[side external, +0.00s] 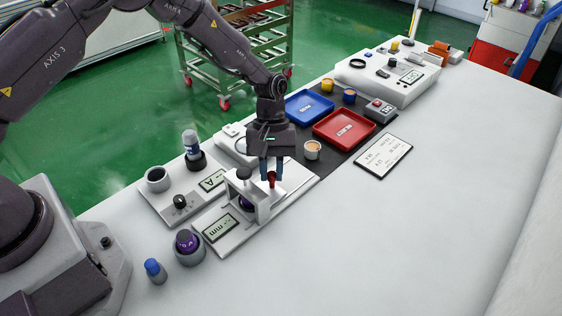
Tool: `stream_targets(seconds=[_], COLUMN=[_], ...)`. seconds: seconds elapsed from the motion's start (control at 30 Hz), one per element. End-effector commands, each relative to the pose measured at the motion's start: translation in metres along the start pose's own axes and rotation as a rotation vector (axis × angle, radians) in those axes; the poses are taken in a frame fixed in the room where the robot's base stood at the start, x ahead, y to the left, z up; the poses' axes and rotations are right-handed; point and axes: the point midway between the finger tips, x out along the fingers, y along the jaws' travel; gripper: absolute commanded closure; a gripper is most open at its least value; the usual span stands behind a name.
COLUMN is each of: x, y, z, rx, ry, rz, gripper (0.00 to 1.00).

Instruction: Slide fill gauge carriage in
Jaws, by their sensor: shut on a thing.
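The fill gauge (221,228) is a white base with a small "mm" display, standing at the near left part of the bench. A pale upright frame with a dark round knob on top (243,173) stands on it, and a dark purple item shows inside the frame. My gripper (271,181) points down at the right side of this frame. It is shut on a small red knob (271,177), which seems to belong to the gauge carriage. The fingers hide most of the knob, and the carriage's exact position on its base is hard to tell.
Left of the gauge are a unit with an "A" display (212,181), a grey cup (157,178), a purple-topped pot (187,246) and a blue-capped bottle (154,270). Blue (309,106) and red (344,128) trays and a tan-filled cup (312,150) stand beyond.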

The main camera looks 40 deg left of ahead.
Motion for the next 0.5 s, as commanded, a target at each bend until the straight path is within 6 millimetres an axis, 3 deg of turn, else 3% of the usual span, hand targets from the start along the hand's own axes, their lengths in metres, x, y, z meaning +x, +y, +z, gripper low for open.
stream_targets(seconds=[0.13, 0.47, 0.5], x=[0.0034, 0.0046, 0.0046], y=[-0.0096, -0.0125, -0.0126], z=[0.0090, 0.0115, 0.0115], rx=[-0.001, 0.000, 0.000], ry=[-0.002, -0.007, -0.006], rz=[-0.002, -0.008, -0.008], gripper=[1.00, 1.00, 0.73])
